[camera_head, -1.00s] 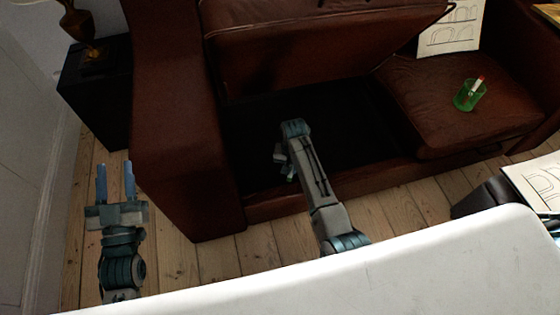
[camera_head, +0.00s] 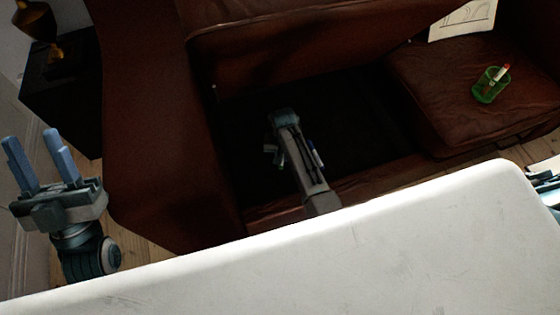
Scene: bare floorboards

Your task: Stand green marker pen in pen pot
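A green pen pot (camera_head: 491,88) stands on the brown seat cushion at the right, with a thin white, red-tipped pen (camera_head: 502,72) leaning in it. I cannot make out a green marker pen. My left gripper (camera_head: 35,138) is at the far left, fingers pointing up, open and empty, well away from the pot. My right gripper (camera_head: 275,148) is over the dark opening of the sofa, left of the pot and apart from it. Its fingers are mostly hidden by its own arm. A small blue and white item (camera_head: 315,154) shows beside that arm, too small to identify.
The brown sofa (camera_head: 150,120) surrounds a dark recess in its seat. A paper sheet (camera_head: 464,20) leans behind the right cushion. A dark side table (camera_head: 62,95) with a brass-coloured lamp (camera_head: 38,22) is at upper left.

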